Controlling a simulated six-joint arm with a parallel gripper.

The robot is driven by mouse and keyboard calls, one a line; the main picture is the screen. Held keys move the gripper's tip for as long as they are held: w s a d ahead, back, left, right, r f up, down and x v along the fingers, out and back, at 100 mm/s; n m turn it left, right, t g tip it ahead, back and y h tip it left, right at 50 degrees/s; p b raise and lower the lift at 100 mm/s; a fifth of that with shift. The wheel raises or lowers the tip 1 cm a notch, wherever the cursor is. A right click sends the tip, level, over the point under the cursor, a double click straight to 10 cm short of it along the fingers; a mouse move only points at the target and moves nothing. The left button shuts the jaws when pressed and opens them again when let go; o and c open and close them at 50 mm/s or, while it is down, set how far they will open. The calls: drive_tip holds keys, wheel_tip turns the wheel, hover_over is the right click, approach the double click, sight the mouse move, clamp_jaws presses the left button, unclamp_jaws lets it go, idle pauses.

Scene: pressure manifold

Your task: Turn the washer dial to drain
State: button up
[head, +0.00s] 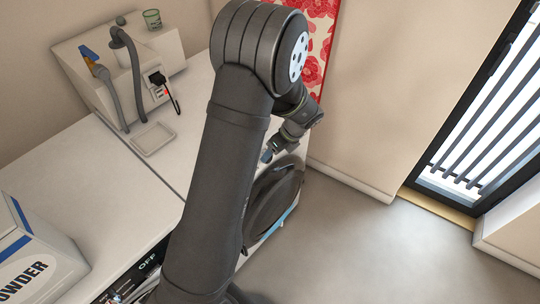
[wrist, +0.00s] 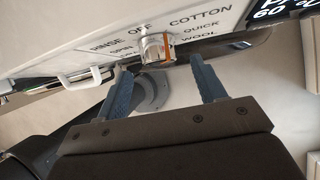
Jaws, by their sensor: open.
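The washer dial (wrist: 154,48) is a short silver knob with an orange stripe, below the printed words OFF and COTTON on the white panel in the wrist view. RINSE and SPIN are printed to its left, QUICK and WOOL to its right. I cannot read a drain label. My gripper (wrist: 161,66) is open, with one blue finger toward each side of the dial and the tips short of it in the picture; I see no contact. In the head view my gripper (head: 268,154) is small, near the dark round door (head: 273,205), and my arm hides much of the washer front.
A white handle (wrist: 88,78) sticks out left of the dial, and a dark display (wrist: 278,14) is at the right. On the white top stand a powder box (head: 38,255) and a grey-white unit with hoses (head: 150,60). Floor to the right is clear.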

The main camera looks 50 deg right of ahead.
sight(270, 160)
drive_tip(key=shift+x, duration=1.75)
drive_tip(key=c, duration=1)
drive_tip(key=shift+a+r+n+h, duration=0.15)
drive_tip(key=shift+n+h, duration=0.35)
drive_tip(key=shift+h, duration=0.4)
drive_tip(key=shift+a+n+h, duration=0.15)
drive_tip(key=shift+n+h, duration=0.45)
drive_tip(key=shift+h, duration=0.6)
drive_tip(key=shift+n+h, duration=0.3)
drive_tip(key=shift+h, duration=0.2)
